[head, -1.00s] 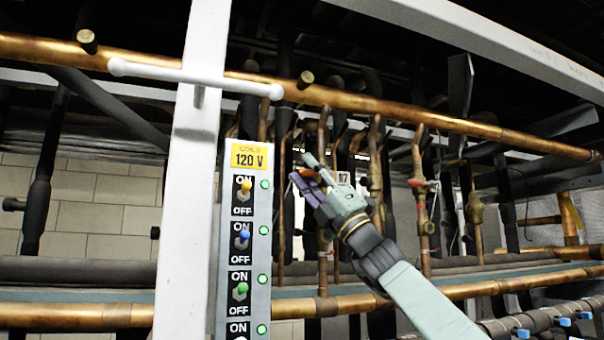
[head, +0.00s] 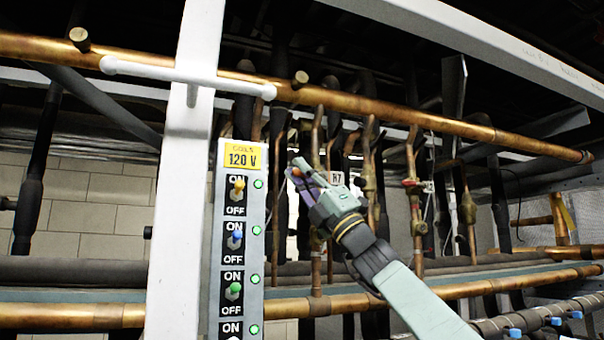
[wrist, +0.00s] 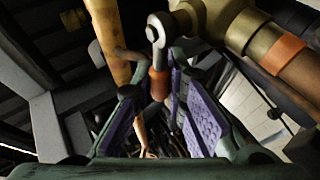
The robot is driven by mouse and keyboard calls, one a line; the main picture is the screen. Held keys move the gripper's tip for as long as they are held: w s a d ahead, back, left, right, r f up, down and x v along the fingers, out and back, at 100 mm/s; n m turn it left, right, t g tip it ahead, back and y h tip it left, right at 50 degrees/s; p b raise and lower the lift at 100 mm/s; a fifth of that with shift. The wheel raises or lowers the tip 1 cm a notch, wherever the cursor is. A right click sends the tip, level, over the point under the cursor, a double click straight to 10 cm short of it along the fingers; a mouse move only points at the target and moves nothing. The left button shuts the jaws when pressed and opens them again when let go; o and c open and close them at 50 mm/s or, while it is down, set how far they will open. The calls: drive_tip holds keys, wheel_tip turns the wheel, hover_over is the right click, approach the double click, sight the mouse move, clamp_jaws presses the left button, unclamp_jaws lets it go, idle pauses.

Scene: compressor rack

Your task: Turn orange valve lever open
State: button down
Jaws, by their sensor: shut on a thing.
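The orange valve lever (wrist: 159,86) shows in the wrist view between the purple pads of my gripper (wrist: 154,92). It hangs from a round metal eye joined to a brass valve body (wrist: 222,22). In the head view my gripper (head: 297,176) is at the upright copper pipes, right of the switch panel. Its fingers are close together, and a small orange bit of the lever (head: 297,171) shows between them. My gripper is shut on the lever. The rest of the valve is mostly hidden behind my gripper in the head view.
A white post (head: 180,200) and a 120 V switch panel (head: 238,240) stand left of my gripper. A long copper pipe (head: 400,112) crosses above it. More upright pipes with valves (head: 413,190) stand close on the right.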

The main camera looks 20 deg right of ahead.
idle(0.3)
drive_tip(key=shift+f+n+g+y, duration=0.2)
drive_tip(key=shift+n+g+y, duration=0.15)
drive_tip(key=shift+n+g, duration=0.4)
drive_tip(key=shift+f+n+g+y, duration=0.15)
drive_tip(key=shift+n+g+y, duration=0.2)
drive_tip(key=shift+n+g, duration=0.4)
drive_tip(key=c, duration=1.6)
unclamp_jaws()
drive_tip(key=shift+r+t, duration=0.1)
drive_tip(key=shift+t, duration=0.3)
